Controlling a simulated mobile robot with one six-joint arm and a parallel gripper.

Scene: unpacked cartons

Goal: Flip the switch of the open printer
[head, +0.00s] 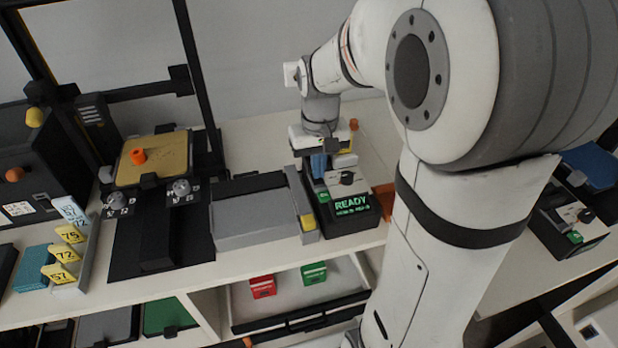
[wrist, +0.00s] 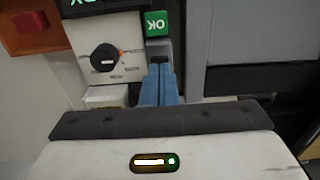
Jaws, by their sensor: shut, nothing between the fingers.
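A small dark printer (head: 366,216) with a lit green READY display stands on the worktop in the head view. In the wrist view its pale panel (wrist: 88,32) carries a round dark knob (wrist: 105,57), with a green OK label (wrist: 156,23) beside it. My gripper (head: 319,168) is over the printer's left side, its blue fingers pointing down. In the wrist view the fingers (wrist: 159,75) are together and empty, at a dark narrow recess below the OK label. Whether they touch anything is unclear. I cannot tell the switch's position; the fingers may cover it.
A grey flat unit (head: 250,220) with a yellow tab stands left of the printer. A similar device (head: 572,222) stands at the far right, beyond my arm. A red-brown block (wrist: 35,25) is near the printer. A drawer below holds red and green boxes (head: 314,273).

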